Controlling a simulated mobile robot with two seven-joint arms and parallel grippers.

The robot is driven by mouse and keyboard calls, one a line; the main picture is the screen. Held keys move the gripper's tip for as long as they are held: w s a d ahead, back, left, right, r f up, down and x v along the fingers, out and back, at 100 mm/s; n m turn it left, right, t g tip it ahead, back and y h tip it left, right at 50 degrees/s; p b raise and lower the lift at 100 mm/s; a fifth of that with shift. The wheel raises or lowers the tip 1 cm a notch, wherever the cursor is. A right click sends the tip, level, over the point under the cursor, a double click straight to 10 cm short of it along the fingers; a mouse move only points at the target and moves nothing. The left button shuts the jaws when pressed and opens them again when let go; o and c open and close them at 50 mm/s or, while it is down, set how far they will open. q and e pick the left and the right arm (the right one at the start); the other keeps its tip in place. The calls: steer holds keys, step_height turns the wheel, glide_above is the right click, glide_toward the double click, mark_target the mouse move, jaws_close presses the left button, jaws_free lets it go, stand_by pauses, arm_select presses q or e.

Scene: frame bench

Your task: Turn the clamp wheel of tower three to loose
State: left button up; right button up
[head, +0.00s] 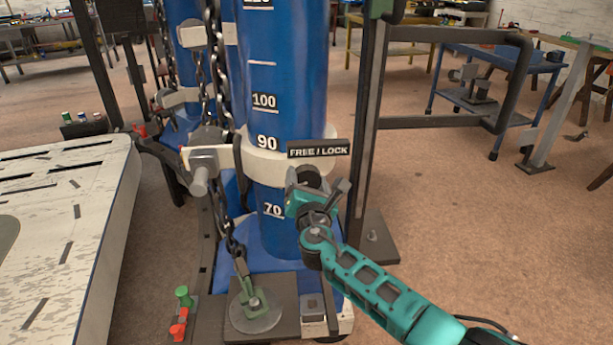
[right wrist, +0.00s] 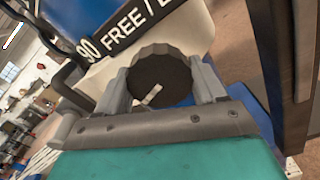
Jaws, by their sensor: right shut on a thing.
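The clamp wheel (right wrist: 152,80) is a dark round knob with a scalloped grey rim and a short pale mark on its face. It sits on a white collar (head: 262,165) around a blue tower (head: 285,65), below a black "FREE / LOCK" plate (head: 318,149). My right gripper (head: 318,185) is at the wheel. In the right wrist view its two grey fingers (right wrist: 160,88) are shut on the wheel's rim, one on each side. In that view the pale mark points toward the lower left. The tower's number is not readable. My left gripper is not in view.
A heavy chain (head: 217,110) hangs left of the wheel. A dark upright post (head: 367,110) with a bent bar stands close on the right. A white worn table (head: 75,220) is at the left. Open brown floor (head: 500,240) lies to the right.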

steer(key=shift+r+n+p, duration=0.1)
steer(key=shift+n+p, duration=0.3)
steer(key=shift+n, duration=0.6)
steer(key=shift+n+p, duration=0.4)
steer(key=shift+n, duration=0.5)
steer(key=n+p, duration=0.2)
steer(key=n, duration=0.2)
steer(key=shift+n, duration=0.7)
steer(key=o, duration=1)
